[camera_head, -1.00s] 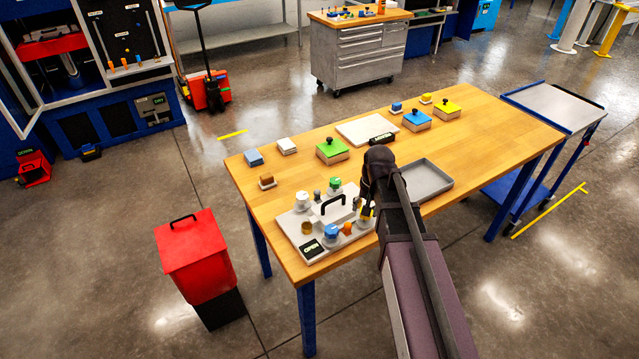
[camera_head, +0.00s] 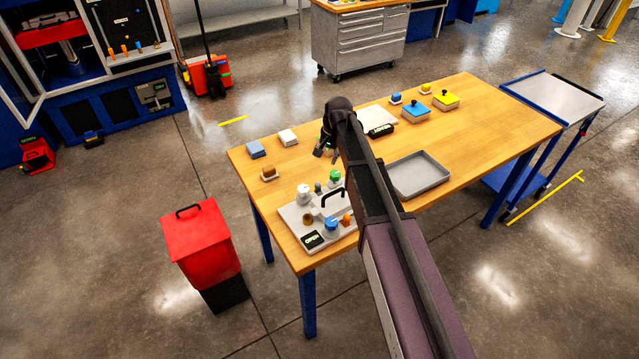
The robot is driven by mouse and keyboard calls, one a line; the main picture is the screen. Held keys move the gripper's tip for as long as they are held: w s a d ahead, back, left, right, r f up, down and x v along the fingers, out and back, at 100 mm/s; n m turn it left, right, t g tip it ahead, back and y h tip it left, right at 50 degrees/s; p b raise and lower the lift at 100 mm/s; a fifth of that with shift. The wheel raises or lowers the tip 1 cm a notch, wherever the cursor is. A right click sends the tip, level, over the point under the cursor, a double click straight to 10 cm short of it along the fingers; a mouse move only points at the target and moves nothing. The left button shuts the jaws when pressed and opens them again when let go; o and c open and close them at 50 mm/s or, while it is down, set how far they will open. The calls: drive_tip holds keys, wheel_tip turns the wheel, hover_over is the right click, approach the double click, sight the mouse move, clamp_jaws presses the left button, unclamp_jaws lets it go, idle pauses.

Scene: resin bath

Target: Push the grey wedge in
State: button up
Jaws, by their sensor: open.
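My gripper (camera_head: 327,151) is open and hangs, fingers down, over the table behind the grey station plate (camera_head: 290,217). It looks empty. The plate carries a light box with a black handle (camera_head: 331,197), white, green and blue knobs, a small grey piece (camera_head: 318,187), and a black "OPEN" sign (camera_head: 312,240). I cannot tell whether that small grey piece is the grey wedge; no clear wedge shape shows.
On the wooden table (camera_head: 470,120) are a grey tray (camera_head: 419,175), a blue-topped box (camera_head: 416,115), a yellow-topped box (camera_head: 446,100), a blue-grey block (camera_head: 256,149), a white block (camera_head: 288,138) and a brown block (camera_head: 269,173). A red bin (camera_head: 196,238) stands left of the table.

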sight(319, 183)
drive_tip(key=shift+f, duration=0.15)
drive_tip(key=f+b, duration=0.4)
drive_tip(key=a+f+b, duration=0.1)
drive_tip(key=f+b, duration=0.3)
drive_tip(key=b, duration=0.1)
drive_tip(key=w+a+f+b, duration=0.1)
drive_tip(key=f+b, duration=0.3)
drive_tip(key=f, duration=0.1)
drive_tip(key=shift+a+f, duration=0.1)
drive_tip(key=shift+a, duration=0.15)
idle(0.4)
clamp_jaws()
drive_tip(key=shift+s, duration=0.1)
